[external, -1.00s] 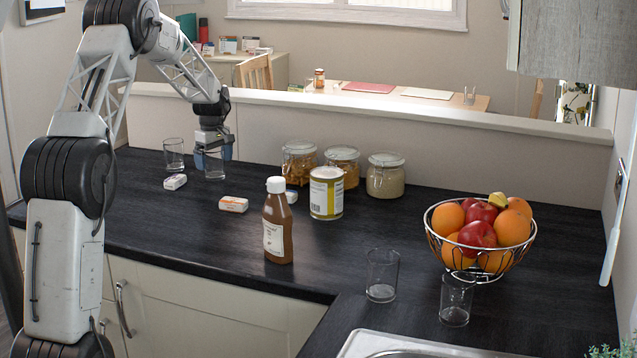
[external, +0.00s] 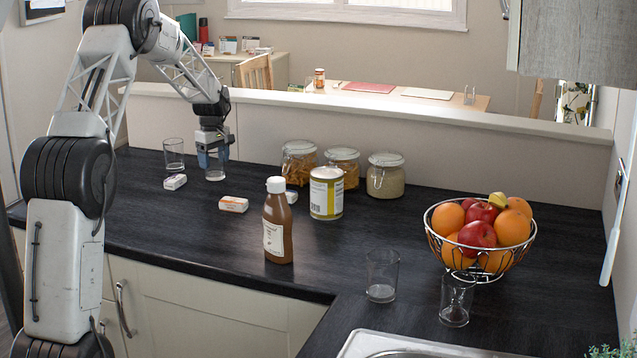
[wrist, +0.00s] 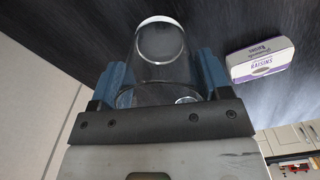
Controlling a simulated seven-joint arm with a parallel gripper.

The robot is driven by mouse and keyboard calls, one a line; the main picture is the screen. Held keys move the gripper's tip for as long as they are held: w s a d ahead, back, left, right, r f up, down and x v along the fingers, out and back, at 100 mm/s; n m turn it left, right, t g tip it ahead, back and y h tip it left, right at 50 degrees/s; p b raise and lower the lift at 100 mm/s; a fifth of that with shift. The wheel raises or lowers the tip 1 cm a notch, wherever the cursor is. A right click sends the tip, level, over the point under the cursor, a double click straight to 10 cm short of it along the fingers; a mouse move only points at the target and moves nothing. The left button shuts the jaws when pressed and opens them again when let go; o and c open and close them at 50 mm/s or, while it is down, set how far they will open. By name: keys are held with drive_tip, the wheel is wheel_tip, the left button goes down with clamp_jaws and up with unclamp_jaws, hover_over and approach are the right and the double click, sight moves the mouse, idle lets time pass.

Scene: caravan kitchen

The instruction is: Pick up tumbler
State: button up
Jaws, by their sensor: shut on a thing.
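A clear glass tumbler (external: 215,172) stands upright on the dark counter at the back left. My gripper (external: 213,155) points down over it, its blue fingers closed on the glass. In the wrist view the tumbler (wrist: 160,62) sits between the two blue fingers of my gripper (wrist: 160,80), one on each side. The base of the glass appears to rest on the counter. Other clear tumblers stand at the back left (external: 173,155) and near the counter's front corner, one left (external: 382,276) and one right (external: 456,299).
A small raisin box (wrist: 260,58) lies beside the held tumbler. Small cartons (external: 175,182) (external: 233,204), a sauce bottle (external: 278,221), a tin (external: 326,193) and lidded jars (external: 386,176) stand around. A fruit bowl (external: 480,236) is at the right. The left front counter is clear.

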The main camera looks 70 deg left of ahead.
drive_tip(key=shift+r, duration=0.1)
drive_tip(key=shift+r, duration=0.7)
wheel_tip(320, 180, up, 2)
drive_tip(key=s+d+r, duration=0.1)
drive_tip(key=s+d, duration=0.8)
drive_tip(key=d, duration=0.4)
drive_tip(key=shift+d+r, duration=0.15)
drive_tip(key=shift+r, duration=0.05)
drive_tip(key=shift+w, duration=0.2)
idle(0.5)
